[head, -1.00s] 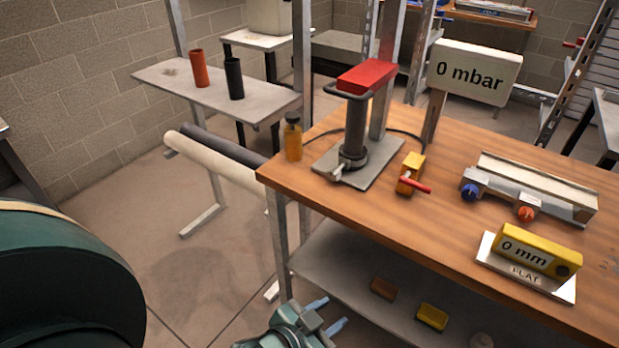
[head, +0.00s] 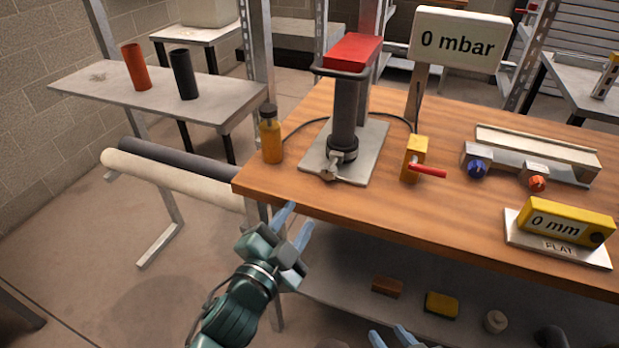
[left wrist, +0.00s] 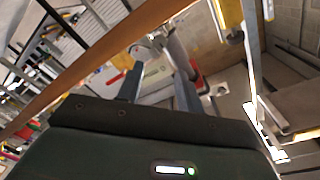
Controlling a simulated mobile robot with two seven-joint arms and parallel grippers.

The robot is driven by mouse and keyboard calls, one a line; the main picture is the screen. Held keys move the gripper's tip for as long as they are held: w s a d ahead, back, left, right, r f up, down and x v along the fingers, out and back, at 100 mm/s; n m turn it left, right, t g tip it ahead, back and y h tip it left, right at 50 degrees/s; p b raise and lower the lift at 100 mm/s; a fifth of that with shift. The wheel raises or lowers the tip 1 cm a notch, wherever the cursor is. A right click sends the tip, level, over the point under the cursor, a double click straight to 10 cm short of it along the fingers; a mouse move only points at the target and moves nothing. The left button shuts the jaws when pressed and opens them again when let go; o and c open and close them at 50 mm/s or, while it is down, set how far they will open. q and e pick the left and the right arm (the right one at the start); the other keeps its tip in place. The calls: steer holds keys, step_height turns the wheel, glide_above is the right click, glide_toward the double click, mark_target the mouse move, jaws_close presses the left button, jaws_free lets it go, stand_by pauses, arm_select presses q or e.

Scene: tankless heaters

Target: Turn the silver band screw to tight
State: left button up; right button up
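A dark upright cylinder (head: 345,118) with a red block (head: 351,52) on top stands on a grey metal plate (head: 372,150) on the wooden bench. A silver band screw (head: 331,170) sits low at its front left; its setting is too small to read. My left gripper (head: 294,222) is open and empty, in front of the bench edge, apart from the screw and nearer the camera. In the left wrist view its fingers (left wrist: 160,92) are spread, with silvery fittings (left wrist: 150,47) beyond them. My right gripper (head: 391,336) shows only its spread fingertips at the bottom edge.
An amber bottle (head: 270,137) stands left of the plate. A yellow valve with a red lever (head: 427,171) stands to its right. A sign (head: 457,40) reads 0 mbar; a yellow gauge (head: 566,226) reads 0 mm. The wooden bench's front edge (head: 400,232) lies beside my left gripper.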

mark_target(327, 174)
arm_select(q)
steer(key=x, duration=1.2)
steer(key=shift+w+d, duration=0.25)
steer(key=c, duration=0.7)
